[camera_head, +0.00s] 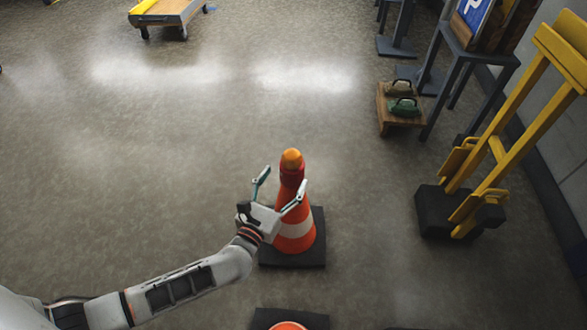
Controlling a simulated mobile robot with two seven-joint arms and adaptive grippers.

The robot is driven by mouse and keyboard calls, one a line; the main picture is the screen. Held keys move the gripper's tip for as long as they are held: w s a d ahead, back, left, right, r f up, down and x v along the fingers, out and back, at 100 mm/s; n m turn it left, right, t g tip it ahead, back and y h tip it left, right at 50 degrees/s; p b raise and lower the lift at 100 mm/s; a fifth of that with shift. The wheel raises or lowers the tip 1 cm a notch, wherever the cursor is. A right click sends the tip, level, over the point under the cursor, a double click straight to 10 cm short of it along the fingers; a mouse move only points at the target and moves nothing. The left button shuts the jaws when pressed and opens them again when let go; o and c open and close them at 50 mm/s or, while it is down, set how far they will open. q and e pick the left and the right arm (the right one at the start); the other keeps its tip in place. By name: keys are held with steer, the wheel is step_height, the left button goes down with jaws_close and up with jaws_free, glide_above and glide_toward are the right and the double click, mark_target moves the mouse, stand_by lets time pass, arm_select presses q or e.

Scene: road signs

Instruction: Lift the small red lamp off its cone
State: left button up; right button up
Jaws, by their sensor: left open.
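An orange traffic cone (296,227) with a white band stands upright on a dark square base. The small red lamp (291,172) sits on its tip, with an orange top. My left gripper (286,176) is open, one finger left of the lamp and the other at its right side. From this view I cannot tell whether the fingers touch the lamp. The gripper's palm covers part of the cone's left side. My right gripper is not in view.
Another orange cone (288,326) shows at the bottom edge. A yellow hand truck (500,150) stands at the right. A low wooden stand (383,108) holds green and brown objects near grey metal stands. A wooden trolley (178,12) is at the back left. The left floor is clear.

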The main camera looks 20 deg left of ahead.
arm_select(q)
steer(key=shift+w+r+b, duration=0.2)
steer(key=shift+w+b, duration=0.2)
steer(key=shift+w, duration=2.55)
steer(key=c, duration=1.4)
